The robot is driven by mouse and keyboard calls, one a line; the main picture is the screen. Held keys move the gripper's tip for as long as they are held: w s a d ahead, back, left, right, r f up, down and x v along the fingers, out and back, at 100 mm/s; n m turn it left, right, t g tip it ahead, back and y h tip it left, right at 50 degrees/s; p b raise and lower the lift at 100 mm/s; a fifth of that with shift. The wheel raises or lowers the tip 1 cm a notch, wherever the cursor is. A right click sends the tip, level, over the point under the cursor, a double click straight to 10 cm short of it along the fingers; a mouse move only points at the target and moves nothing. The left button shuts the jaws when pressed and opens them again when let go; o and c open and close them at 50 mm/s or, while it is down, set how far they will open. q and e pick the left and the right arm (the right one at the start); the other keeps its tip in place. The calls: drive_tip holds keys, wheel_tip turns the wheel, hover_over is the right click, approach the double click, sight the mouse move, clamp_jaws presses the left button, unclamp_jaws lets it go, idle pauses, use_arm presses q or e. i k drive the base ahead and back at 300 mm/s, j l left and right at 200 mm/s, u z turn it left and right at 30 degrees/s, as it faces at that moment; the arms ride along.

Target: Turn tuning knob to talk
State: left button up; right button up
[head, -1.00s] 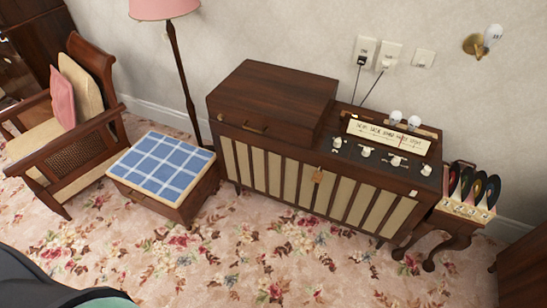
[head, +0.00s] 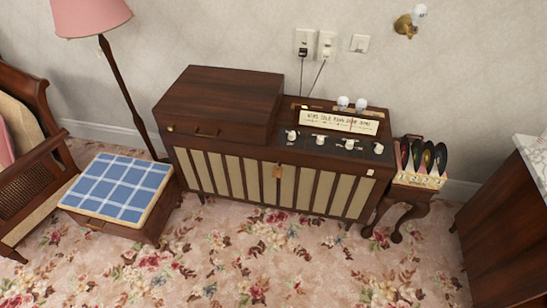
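A dark wooden radio cabinet (head: 290,191) with striped cream front panels stands against the wall in the head view. On its right half is a black control panel with several pale knobs in a row, among them a left knob (head: 292,135), a middle knob (head: 320,139) and a right knob (head: 378,149). A cream dial strip (head: 338,123) with lettering and a red pointer mark sits behind the knobs. The lettering is too small to read surely. Neither of my grippers shows in this view.
A blue-checked stool (head: 120,187) and a wooden armchair (head: 25,180) stand left, beside a pink floor lamp (head: 90,15). A small table (head: 398,203) with a record rack (head: 418,180) stands right of the radio. A dark cabinet (head: 515,220) is far right. Floral carpet (head: 250,265) in front is clear.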

sight(378, 148)
drive_tip(key=i+j+z, duration=0.1)
drive_tip(key=z, duration=0.75)
